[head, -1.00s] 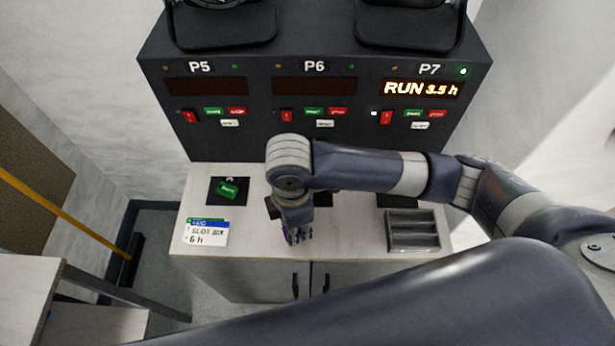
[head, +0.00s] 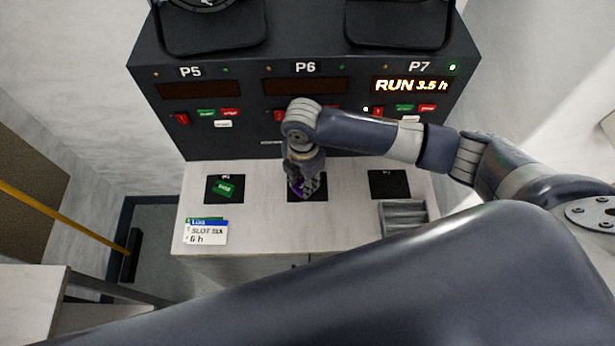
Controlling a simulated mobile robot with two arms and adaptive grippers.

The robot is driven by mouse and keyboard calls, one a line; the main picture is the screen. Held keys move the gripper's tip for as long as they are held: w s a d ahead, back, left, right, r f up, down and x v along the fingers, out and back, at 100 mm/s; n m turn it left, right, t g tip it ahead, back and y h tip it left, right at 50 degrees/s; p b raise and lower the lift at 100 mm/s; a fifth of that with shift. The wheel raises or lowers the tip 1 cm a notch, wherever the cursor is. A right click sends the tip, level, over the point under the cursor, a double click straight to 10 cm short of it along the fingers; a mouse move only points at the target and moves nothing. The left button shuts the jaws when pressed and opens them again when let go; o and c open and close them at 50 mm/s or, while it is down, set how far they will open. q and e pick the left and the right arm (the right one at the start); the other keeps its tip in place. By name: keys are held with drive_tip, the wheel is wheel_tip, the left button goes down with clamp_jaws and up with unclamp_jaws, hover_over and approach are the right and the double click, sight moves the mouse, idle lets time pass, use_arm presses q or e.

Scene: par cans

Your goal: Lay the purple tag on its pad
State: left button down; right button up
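The purple tag (head: 299,187) shows as a small purple patch between the fingers of my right gripper (head: 304,188), mostly hidden by them. The fingers look closed on it. The gripper points down over the black middle pad (head: 322,181) below the P6 panel. I cannot tell whether the tag touches the pad. A green tag (head: 224,188) lies tilted on the left black pad (head: 211,198) below P5. The right black pad (head: 389,184) below P7 is bare. My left gripper is not in view.
A grey slotted tray (head: 404,218) stands at the counter's right front. A white card with a blue band (head: 206,233) lies at the left front. The dark panel unit (head: 305,138) rises behind the counter; P7 shows RUN 3.5 h. The counter between the pads is clear.

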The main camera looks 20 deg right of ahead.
drive_tip(key=shift+w+d, duration=0.45)
drive_tip(key=shift+w, duration=0.05)
drive_tip(key=f, duration=0.1)
drive_tip(key=f+p, duration=0.1)
drive_tip(key=f, duration=0.1)
drive_tip(key=shift+w+d, duration=0.2)
drive_tip(key=shift+d, duration=0.1)
drive_tip(key=shift+f, duration=0.35)
drive_tip(key=shift+f, duration=0.1)
drive_tip(key=o, duration=0.9)
wheel_tip(320, 180, up, 12)
drive_tip(key=b, duration=0.1)
